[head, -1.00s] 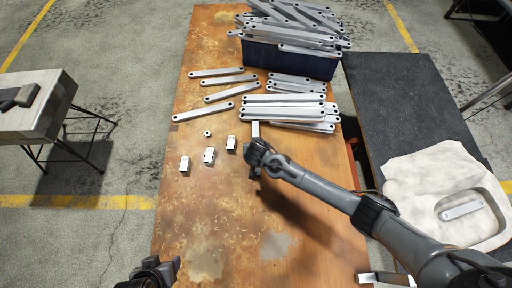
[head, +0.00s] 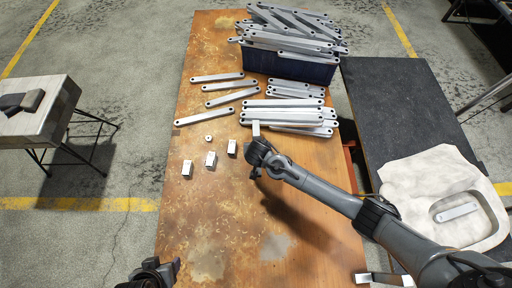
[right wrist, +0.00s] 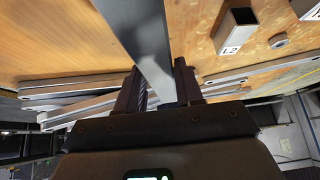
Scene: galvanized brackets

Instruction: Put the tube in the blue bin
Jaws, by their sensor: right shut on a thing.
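A grey square-sided tube (right wrist: 138,35) is between the fingers of my right gripper (right wrist: 160,85) in the right wrist view and runs up out of the top of that picture. My right gripper (head: 255,160) is shut on it; in the head view the pale tube (head: 255,128) sticks out beyond the gripper, just left of the stacked brackets. The dark blue bin (head: 290,67) stands at the back of the table, heaped above its rim with galvanized brackets. My left gripper (head: 172,270) is at the bottom edge, partly cut off, and its jaws are unclear.
Stacked brackets (head: 285,104) lie between my right gripper and the bin. Several loose brackets (head: 215,117) lie to their left. Small labelled blocks (head: 210,159) and a ring (head: 208,138) sit left of the gripper. The near part of the rusty table (head: 200,225) is clear.

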